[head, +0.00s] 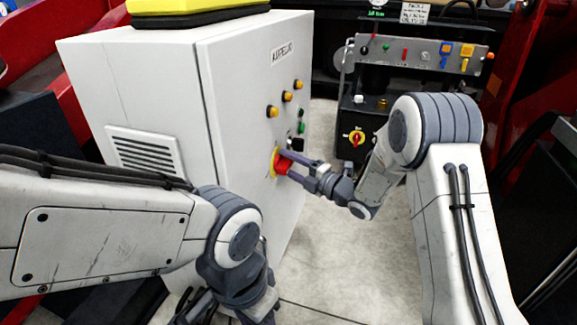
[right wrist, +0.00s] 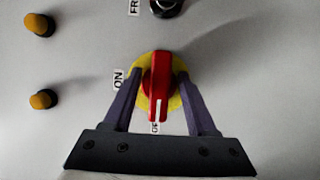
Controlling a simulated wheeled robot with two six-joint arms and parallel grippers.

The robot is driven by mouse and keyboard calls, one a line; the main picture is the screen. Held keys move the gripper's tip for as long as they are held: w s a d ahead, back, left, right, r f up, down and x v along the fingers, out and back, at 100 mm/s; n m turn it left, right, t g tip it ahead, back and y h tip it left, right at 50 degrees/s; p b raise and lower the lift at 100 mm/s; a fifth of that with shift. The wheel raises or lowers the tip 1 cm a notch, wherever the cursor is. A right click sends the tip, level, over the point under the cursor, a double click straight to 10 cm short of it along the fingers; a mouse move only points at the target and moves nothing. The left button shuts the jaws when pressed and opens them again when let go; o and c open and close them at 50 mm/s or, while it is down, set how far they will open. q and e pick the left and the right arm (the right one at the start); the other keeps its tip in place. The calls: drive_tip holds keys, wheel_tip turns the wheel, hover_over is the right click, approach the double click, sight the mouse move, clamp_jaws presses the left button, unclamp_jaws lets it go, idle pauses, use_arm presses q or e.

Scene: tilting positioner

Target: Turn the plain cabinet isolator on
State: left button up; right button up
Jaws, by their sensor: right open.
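The plain white cabinet (head: 240,90) stands left of centre with its front panel facing right. Its isolator has a red handle (head: 283,165) on a yellow plate, also seen in the right wrist view (right wrist: 159,85). There the handle's white mark points down at a partly covered label that looks like OFF (right wrist: 155,127); an ON label (right wrist: 119,79) is at the left. My right gripper (head: 287,163) is open, its fingers on either side of the handle; contact is unclear. My left gripper (head: 215,310) is low at the bottom edge, its fingertips not clear.
Yellow buttons (head: 287,97) and a green button (head: 301,128) sit above the isolator. A yellow and black case (head: 195,10) lies on the cabinet. Pale floor is clear.

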clamp_jaws()
